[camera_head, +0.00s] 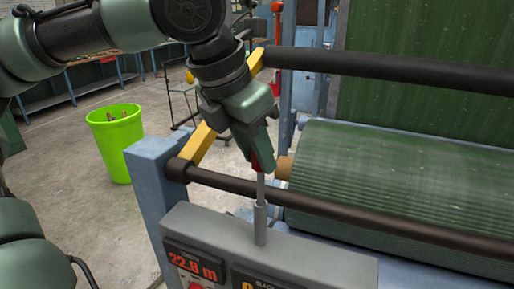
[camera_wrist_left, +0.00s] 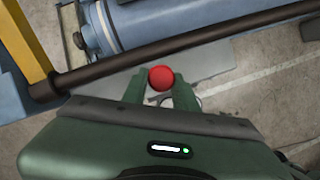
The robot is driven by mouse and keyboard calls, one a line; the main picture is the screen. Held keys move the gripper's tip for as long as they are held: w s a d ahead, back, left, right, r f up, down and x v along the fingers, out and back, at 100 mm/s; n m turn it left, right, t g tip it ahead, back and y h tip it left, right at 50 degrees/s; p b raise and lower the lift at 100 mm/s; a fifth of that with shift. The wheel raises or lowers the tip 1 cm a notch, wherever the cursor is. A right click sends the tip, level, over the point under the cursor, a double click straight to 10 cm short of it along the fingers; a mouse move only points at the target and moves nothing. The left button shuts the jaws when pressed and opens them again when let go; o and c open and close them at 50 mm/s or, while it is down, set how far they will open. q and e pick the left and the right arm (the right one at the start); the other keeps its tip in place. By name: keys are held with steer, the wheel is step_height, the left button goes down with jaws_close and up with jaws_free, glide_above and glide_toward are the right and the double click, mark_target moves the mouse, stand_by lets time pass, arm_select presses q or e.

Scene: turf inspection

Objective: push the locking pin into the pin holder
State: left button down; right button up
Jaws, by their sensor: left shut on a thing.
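The locking pin has a red head and a thin grey shaft (camera_head: 261,187). My left gripper (camera_head: 262,160) is shut on the pin near its head and points down. In the left wrist view the red head of the pin (camera_wrist_left: 161,78) shows between the two green fingers (camera_wrist_left: 160,92). The pin holder (camera_head: 260,226) is a grey upright tube on top of the grey display box. The shaft stands upright in line with the holder and meets its top end. I cannot tell how deep the tip sits inside. My right gripper is not in view.
The grey display box (camera_head: 320,262) with red digits stands below the holder. A dark horizontal bar (camera_head: 370,218) runs close behind the pin. A green turf roll (camera_head: 400,180) lies behind it. A lime bin (camera_head: 117,140) stands on the open floor at left.

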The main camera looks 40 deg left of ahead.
mark_target(258, 183)
arm_select(q)
steer(key=shift+f+b, duration=0.6)
steer(key=shift+f, duration=2.15)
steer(key=c, duration=1)
jaws_free()
steer(key=shift+b+v, duration=0.4)
steer(key=shift+v, duration=3.55)
